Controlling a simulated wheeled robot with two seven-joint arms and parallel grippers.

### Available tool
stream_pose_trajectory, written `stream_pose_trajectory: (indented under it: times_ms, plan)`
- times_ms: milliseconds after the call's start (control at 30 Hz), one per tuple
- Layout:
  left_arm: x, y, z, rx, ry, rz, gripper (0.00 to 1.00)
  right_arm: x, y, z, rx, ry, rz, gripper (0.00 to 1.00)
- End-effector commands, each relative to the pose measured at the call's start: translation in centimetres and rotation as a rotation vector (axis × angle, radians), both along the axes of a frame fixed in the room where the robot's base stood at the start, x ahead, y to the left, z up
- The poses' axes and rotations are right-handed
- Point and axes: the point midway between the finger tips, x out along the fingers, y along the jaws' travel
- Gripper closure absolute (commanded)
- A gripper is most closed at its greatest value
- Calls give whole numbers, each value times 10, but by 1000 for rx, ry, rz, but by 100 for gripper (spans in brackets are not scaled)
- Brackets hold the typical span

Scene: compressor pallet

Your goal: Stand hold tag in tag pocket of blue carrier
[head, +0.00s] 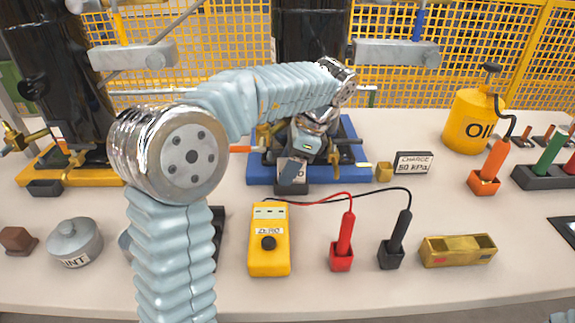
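The blue carrier (352,172) stands at the middle back of the table, with a tall black cylinder (308,35) on it. A small dark tag pocket (291,189) is at the carrier's front edge. My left gripper (294,172) reaches over from the left and points down at this pocket. It is shut on a white tag (284,166), of which only part of the lettering shows; a grey finger covers its front. The tag is upright at the pocket; I cannot tell how deep its lower edge sits.
A yellow meter (269,240) has red (344,240) and black (398,240) probes in holders. A brass block (384,172) and a charge sign (413,163) stand right of the carrier. A yellow carrier (75,180) is at left, an oil can (472,122) at right.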

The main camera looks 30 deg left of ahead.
Motion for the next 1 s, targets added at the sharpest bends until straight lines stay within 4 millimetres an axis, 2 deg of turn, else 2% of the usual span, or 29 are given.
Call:
stream_pose_trajectory:
  times_ms: [233, 367, 467, 733, 1000]
  plan:
    - [0, 0, 1, 0, 0, 0, 54, 0, 0, 0, 0, 0, 0, 61]
    - [2, -2, 8, 1, -2, -1, 54, 0, 0, 0, 0, 0, 0, 61]
    - [6, -7, 23, 1, -3, -1, 54, 0, 0, 0, 0, 0, 0, 61]
    - [19, -30, 86, 0, -4, 0, 54, 0, 0, 1, 0, 0, 0, 61]
    - [24, -37, 109, 0, 2, 2, 54, 0, 0, 1, 0, 0, 0, 61]
